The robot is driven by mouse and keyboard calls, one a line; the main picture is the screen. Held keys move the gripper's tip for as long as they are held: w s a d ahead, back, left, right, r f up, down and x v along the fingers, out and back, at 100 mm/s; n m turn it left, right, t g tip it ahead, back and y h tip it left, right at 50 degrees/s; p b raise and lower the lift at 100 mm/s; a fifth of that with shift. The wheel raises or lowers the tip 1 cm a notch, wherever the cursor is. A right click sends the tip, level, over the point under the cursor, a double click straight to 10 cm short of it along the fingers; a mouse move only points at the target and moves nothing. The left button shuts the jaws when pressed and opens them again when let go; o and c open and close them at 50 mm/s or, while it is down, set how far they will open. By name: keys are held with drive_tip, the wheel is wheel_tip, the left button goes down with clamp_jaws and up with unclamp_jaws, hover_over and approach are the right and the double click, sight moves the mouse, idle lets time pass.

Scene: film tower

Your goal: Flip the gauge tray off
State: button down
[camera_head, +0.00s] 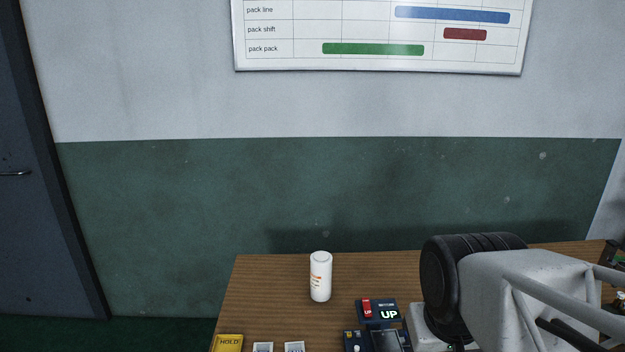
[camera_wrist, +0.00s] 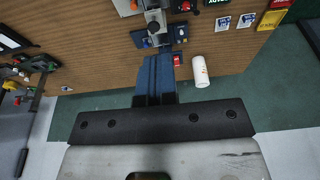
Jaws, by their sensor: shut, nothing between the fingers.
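A dark blue switch unit (camera_head: 378,312) on the wooden table has a red rocker marked UP and a small lit display reading UP. In the wrist view a red part (camera_wrist: 178,60) shows just right of my gripper (camera_wrist: 155,57). My gripper's blue-grey fingers are shut and empty, and they point at the cluster of controls. I cannot read which control is the gauge tray's. The fingers hide part of the cluster, and I cannot tell whether they touch anything. The gripper is not visible in the head view.
My arm covers the table's right side. Table between bottle and left edge is clear.

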drive_tip(key=w+d+f+m+g, duration=0.1)
drive_tip(key=w+d+m, duration=0.1)
drive_tip(key=w, duration=0.4)
drive_tip(key=w+d+f+m+g, duration=0.1)
drive_tip(key=w+d+m, duration=0.1)
drive_tip(key=w, duration=0.5)
drive_tip(key=w+d+f+m+g+y, duration=0.1)
drive_tip(key=w+d+f+m, duration=0.3)
drive_tip(key=w+d+f, duration=0.4)
drive_tip(key=w+d+f+m+g+y, duration=0.1)
drive_tip(key=w+d+f+m+y, duration=0.2)
drive_tip(key=w+d+f, duration=0.5)
drive_tip(key=w+f+m, duration=0.1)
drive_tip(key=w+f, duration=0.2)
drive_tip(key=w, duration=0.3)
drive_tip(key=shift+w+d+f+g, duration=0.15)
drive_tip(key=shift+d+f+g, duration=0.1)
drive_tip(key=shift+d+g, duration=0.05)
drive_tip(key=shift+f, duration=0.1)
drive_tip(key=x, duration=1)
drive_tip(key=shift+a, duration=0.1)
drive_tip(key=shift+s+a, duration=0.25)
drive_tip(key=shift+a, duration=0.2)
drive_tip(key=shift+s+a, duration=0.25)
drive_tip(key=shift+a, duration=0.25)
drive_tip(key=shift+s+a, duration=0.4)
drive_tip(key=shift+a, duration=0.4)
